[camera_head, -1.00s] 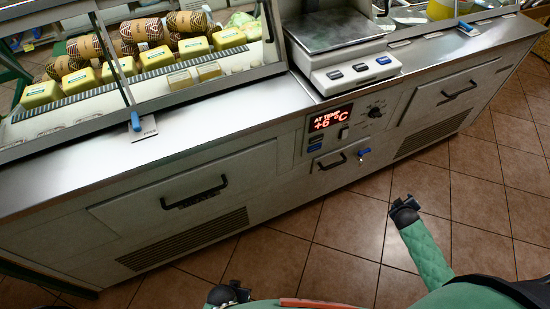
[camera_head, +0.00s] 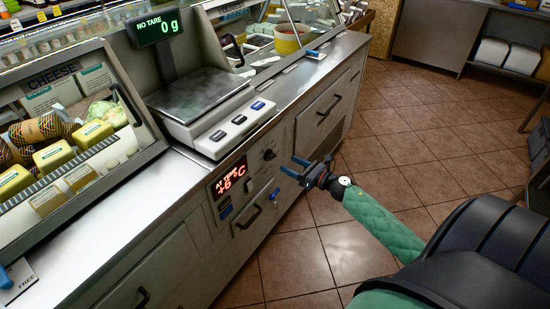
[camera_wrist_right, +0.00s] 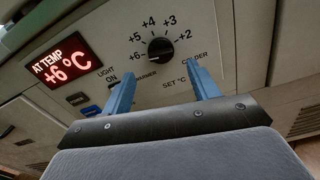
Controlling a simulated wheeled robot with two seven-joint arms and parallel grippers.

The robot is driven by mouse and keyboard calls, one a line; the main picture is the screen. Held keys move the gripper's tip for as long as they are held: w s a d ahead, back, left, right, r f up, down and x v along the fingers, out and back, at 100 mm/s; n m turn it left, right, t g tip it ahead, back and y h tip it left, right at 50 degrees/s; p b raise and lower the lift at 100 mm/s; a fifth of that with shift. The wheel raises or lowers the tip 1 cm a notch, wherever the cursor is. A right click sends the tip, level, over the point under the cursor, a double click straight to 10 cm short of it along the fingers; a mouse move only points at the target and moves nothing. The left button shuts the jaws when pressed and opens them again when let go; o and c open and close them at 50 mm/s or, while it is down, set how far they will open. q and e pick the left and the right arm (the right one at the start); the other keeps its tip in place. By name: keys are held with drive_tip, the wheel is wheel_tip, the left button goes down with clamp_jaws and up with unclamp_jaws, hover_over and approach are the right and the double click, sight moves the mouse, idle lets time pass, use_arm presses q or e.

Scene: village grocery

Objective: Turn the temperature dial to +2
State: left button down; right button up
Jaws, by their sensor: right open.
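The temperature dial (camera_wrist_right: 160,50) is a round black knob on the counter's front panel, with marks from +6 at left to +2 at right. Its white pointer seems to be toward the +6 side. It also shows in the head view (camera_head: 269,154). The red display (camera_wrist_right: 63,62) reads "AT TEMP +6 °C". My right gripper (camera_head: 305,168) is open and empty in front of the panel, apart from the dial. In the right wrist view its blue fingers (camera_wrist_right: 163,86) stand below the dial, to either side of it. My left gripper is not in view.
A scale (camera_head: 205,100) reading 0 g stands on the counter above the panel. A key with a blue tag (camera_head: 274,194) sits below the dial. A dark drawer handle (camera_head: 247,217) projects beside it. The tiled floor (camera_head: 400,140) at right is clear.

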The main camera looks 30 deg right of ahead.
sight(274, 157)
drive_tip(key=p+x, duration=0.1)
drive_tip(key=x, duration=0.4)
drive_tip(key=shift+w+a+r, duration=0.1)
drive_tip(key=shift+w, duration=0.25)
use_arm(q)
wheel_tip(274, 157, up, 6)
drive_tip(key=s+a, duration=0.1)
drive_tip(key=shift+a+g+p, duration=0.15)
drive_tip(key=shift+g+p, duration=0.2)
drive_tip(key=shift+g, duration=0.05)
use_arm(e)
drive_tip(key=shift+x, duration=0.95)
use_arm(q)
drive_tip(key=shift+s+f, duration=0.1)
use_arm(e)
drive_tip(key=c, duration=0.9)
